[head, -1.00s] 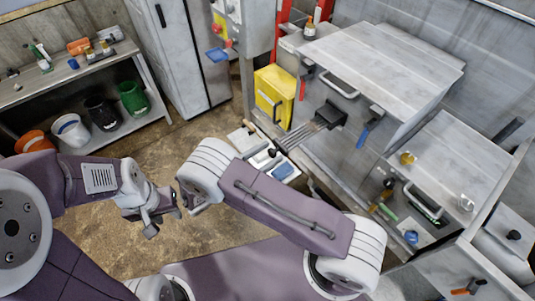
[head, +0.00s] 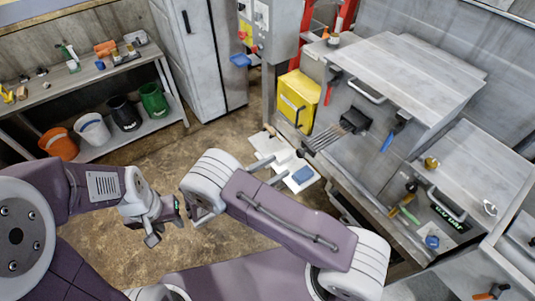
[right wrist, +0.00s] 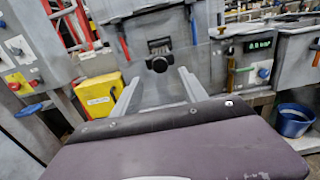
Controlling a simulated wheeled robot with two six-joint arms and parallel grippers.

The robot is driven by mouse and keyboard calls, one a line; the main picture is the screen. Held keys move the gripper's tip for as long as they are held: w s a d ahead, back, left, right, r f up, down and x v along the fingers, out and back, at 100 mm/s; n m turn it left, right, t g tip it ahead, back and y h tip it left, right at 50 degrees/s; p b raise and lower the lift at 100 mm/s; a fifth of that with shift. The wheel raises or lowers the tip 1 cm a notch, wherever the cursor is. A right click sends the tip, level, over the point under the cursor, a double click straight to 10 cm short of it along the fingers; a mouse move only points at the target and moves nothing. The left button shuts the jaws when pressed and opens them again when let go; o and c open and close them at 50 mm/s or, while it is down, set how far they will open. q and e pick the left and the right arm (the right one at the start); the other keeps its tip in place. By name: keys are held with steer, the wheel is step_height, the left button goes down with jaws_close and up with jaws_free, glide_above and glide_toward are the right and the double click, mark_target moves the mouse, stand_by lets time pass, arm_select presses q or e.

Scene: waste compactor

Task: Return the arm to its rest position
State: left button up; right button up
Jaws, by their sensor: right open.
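My right arm (head: 285,220) is folded across the lower middle of the head view, its purple link in front of the floor. My right gripper (right wrist: 157,88) shows in the right wrist view as two grey fingers spread apart with nothing between them. In the head view its fingers (head: 272,168) stick out behind the arm link, above the floor beside the machine. My left gripper (head: 166,220) hangs over the open floor at the left, with nothing visible in it. Whether its jaws are open is unclear.
The grey machine (head: 345,165) stands at the right, with a yellow box (head: 298,100) beside it. A shelf with several buckets (head: 92,130) and a grey cabinet (head: 200,60) stand at the back left. The brown floor between is clear.

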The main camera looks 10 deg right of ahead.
steer(key=s+d+r+m+g+y+b, duration=0.15)
steer(key=d+r+m+g+b, duration=0.3)
steer(key=d+m+g, duration=0.5)
steer(key=s+d+f+m+g+y+b, duration=0.1)
steer(key=s+d+f+m+y, duration=0.2)
steer(key=s+d+y, duration=0.4)
steer(key=s+a+f+m+t+y+b, duration=0.1)
steer(key=s+a+f+m+y+b, duration=0.1)
steer(key=s+a+f+m+y, duration=0.4)
arm_select(q)
step_height(320, 180, down, 7)
steer(key=shift+a+p, duration=0.15)
steer(key=shift+p, duration=0.2)
arm_select(e)
steer(key=w+a+f+m+t+y, duration=0.1)
steer(key=w+a+m+t+y, duration=0.1)
steer(key=w+a+m+t, duration=0.2)
steer(key=shift+a+f, duration=0.4)
steer(key=shift+a, duration=0.75)
